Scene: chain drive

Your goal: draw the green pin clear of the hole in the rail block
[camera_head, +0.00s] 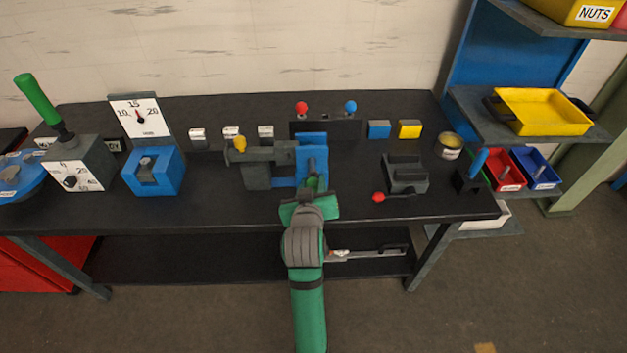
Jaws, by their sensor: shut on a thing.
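The green pin (313,183) shows as a small green end at the front of a blue block (306,145), which appears to be the rail block. My gripper (312,192) reaches in from the front of the bench and is shut on the pin. Its wrist hides most of the grip. I cannot tell how much of the pin is in the hole. A grey bar and vise-like body (262,160) with a yellow knob (240,143) adjoin the blue block on the left.
A grey fixture (405,172) with a red-knobbed lever (378,197) stands close on the right. Red and blue ball-topped levers (302,108) rise behind. The black bench top (225,205) is bare at front left.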

